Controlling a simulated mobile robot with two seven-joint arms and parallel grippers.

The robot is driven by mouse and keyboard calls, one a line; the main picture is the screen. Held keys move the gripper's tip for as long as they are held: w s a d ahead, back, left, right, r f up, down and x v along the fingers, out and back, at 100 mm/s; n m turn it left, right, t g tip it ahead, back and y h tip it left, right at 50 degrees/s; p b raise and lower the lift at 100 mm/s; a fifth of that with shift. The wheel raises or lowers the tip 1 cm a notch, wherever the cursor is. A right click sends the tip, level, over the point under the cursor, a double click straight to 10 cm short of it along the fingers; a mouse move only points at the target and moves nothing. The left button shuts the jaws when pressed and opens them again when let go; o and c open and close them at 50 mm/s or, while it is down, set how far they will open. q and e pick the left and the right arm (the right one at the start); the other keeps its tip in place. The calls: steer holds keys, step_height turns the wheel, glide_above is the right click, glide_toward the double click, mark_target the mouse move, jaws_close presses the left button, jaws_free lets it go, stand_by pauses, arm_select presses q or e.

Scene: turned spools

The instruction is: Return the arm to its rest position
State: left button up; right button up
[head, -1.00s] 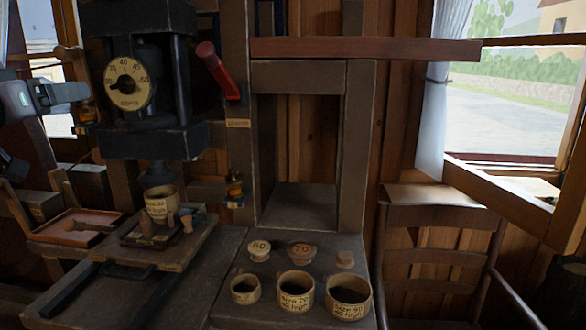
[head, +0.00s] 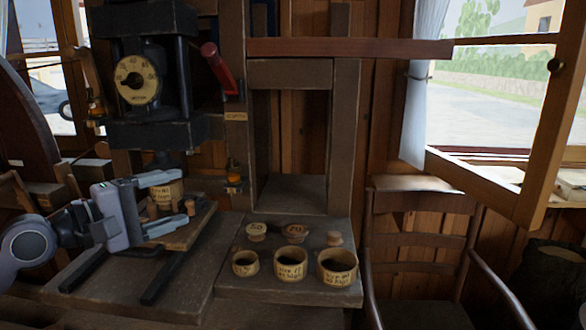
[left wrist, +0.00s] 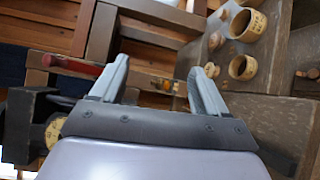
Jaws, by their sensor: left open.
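My left gripper (head: 180,202) is open, with its two pale fingers apart, in front of the press on the left in the head view. Nothing shows held between the fingers. The left wrist view also shows these fingers (left wrist: 158,72) spread and empty, with bench and wall behind them. The gripper partly covers the press's sliding board (head: 190,237) and the labelled cup (head: 167,192) standing under the press. I cannot tell whether it touches them. My right gripper does not show.
The press (head: 150,132) with a round dial (head: 136,80) and red lever (head: 218,68) stands behind the gripper. Three labelled cups, one of them the middle cup (head: 291,264), and small lids (head: 295,232) sit on the bench to the right. A chair (head: 421,230) stands further right.

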arm_select(q)
steer(key=s+d+f+n+t+y, duration=0.2)
steer(key=s+f+n, duration=0.2)
steer(key=f+n, duration=0.95)
steer(key=s+d+f+n+t+y, duration=0.2)
steer(key=f+n, duration=0.5)
steer(key=n, duration=1.4)
steer(key=s+a+f+n+g+y, duration=0.3)
steer(key=s+f+n+g+y, duration=0.2)
steer(key=s+f+n, duration=1.5)
step_height(320, 180, down, 3)
steer(key=n+g, duration=0.1)
steer(key=n, duration=0.3)
steer(key=shift+a+n+y, duration=0.15)
steer(key=shift+n+y, duration=0.15)
steer(key=shift+n, duration=0.05)
steer(key=shift+s, duration=0.1)
steer(key=c, duration=0.6)
steer(key=shift+s+a, duration=0.1)
steer(key=shift+a, duration=0.05)
